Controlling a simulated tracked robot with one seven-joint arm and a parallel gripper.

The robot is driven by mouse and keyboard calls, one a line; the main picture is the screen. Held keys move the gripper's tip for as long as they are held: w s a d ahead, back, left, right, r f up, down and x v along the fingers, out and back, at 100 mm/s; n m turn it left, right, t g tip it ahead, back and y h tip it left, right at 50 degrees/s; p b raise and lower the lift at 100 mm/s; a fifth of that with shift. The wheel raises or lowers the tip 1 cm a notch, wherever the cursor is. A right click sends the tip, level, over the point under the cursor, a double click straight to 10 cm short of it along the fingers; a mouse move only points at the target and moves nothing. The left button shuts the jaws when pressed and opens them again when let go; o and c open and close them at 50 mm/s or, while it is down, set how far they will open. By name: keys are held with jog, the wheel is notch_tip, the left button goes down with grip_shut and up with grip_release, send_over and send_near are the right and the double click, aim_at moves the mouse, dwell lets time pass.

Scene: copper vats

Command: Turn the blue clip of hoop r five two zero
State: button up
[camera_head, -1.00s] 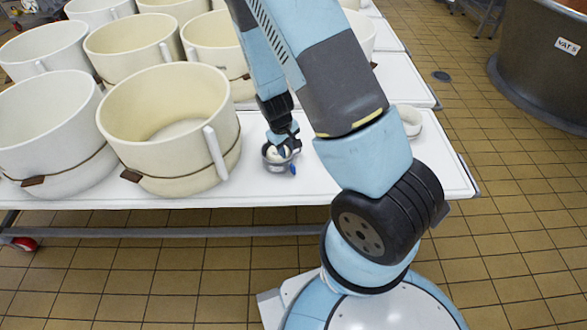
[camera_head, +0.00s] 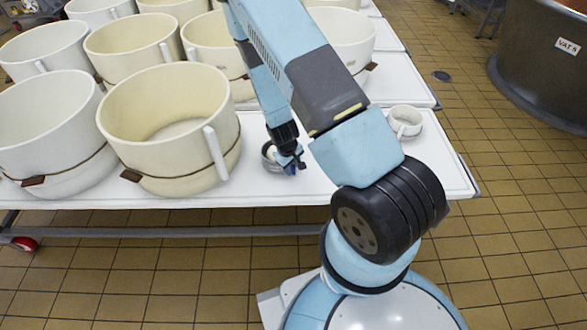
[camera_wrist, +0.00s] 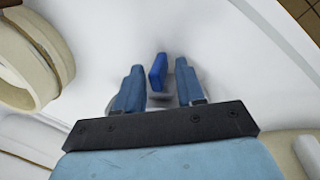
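A small grey hoop (camera_head: 267,158) with something whitish inside stands on the white table near its front edge. No label is readable on it. Its blue clip (camera_wrist: 157,72) shows upright in the wrist view, between the two fingers of my gripper (camera_wrist: 158,68). A gap shows on each side of the clip, so my gripper is open around it and not clamped. In the head view my gripper (camera_head: 293,160) is at the right side of the hoop and hides most of the clip.
Large cream tubs (camera_head: 165,120) with strapped bands crowd the table (camera_head: 330,190) to the left and behind. A small cream cup (camera_head: 404,122) stands to the right. The tabletop right of the hoop is mostly clear. A dark vat (camera_head: 540,75) stands at the far right.

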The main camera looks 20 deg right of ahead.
jog(key=shift+d+f, duration=0.15)
jog(key=shift+f, duration=0.75)
jog(key=shift+c, duration=0.2)
grip_shut()
